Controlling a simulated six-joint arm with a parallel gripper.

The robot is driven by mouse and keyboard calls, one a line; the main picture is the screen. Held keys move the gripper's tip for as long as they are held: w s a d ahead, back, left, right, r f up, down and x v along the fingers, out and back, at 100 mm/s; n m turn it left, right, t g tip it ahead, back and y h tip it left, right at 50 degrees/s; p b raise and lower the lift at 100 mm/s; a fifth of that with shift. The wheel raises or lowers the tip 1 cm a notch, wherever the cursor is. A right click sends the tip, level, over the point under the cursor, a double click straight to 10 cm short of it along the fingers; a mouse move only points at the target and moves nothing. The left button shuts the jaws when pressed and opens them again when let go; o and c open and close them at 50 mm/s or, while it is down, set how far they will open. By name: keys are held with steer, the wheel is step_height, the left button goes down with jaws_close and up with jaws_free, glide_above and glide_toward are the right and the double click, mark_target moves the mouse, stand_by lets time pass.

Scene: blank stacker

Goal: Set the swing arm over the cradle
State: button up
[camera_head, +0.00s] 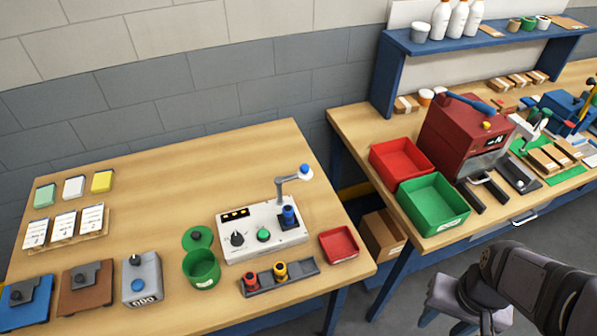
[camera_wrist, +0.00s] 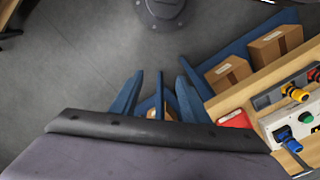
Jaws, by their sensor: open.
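The white stacker console (camera_head: 262,236) stands on the near wooden table. Its grey swing arm (camera_head: 287,183) rises from a post at the back and ends in a blue knob (camera_head: 305,171), pointing right. A blue piece that looks like the cradle (camera_head: 288,217) is on the console's right part, in front of the arm and not under the knob. In the wrist view the console (camera_wrist: 290,125) is at the right edge, partly cut off. My gripper (camera_head: 447,322) is open and empty, off the table at lower right; its fingers show in the wrist view (camera_wrist: 158,78).
A rail with red and yellow pieces (camera_head: 279,280) lies before the console. A red tray (camera_head: 338,245) is right, a green cup (camera_head: 202,269) left. The second table holds a red machine (camera_head: 462,138) and a green bin (camera_head: 432,203). Floor lies between gripper and table.

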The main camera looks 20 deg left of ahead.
mark_target(306, 170)
steer(key=shift+w, duration=0.1)
steer(key=shift+c, duration=0.4)
steer(key=w+a+f+n+t+y+b, duration=0.1)
steer(key=w+a+n+t+b, duration=0.2)
steer(key=w+a, duration=0.6)
steer(key=w+a+f+n+t+y+b, duration=0.1)
steer(key=w+a+f+t+y+b, duration=0.15)
steer(key=w+a+t, duration=0.6)
steer(key=w+a+r+n+t+y+b, duration=0.1)
steer(key=a+y+b, duration=0.1)
steer(key=a, duration=0.5)
steer(key=w+a+r+n+t+y+b, duration=0.1)
steer(key=w+a+r+y+b, duration=0.1)
steer(key=a, duration=0.5)
steer(key=w+a+r+n+t+y+b, duration=0.1)
steer(key=w+a+r+y+b, duration=0.1)
steer(key=a, duration=0.5)
steer(key=shift+w+a+r+y+b, duration=0.2)
steer(key=shift+y+b, duration=0.35)
steer(key=shift+b, duration=0.8)
steer(key=shift+p+x, duration=0.4)
steer(key=shift+x, duration=0.5)
steer(key=shift+p+x, duration=0.9)
steer(key=shift+x, duration=1.85)
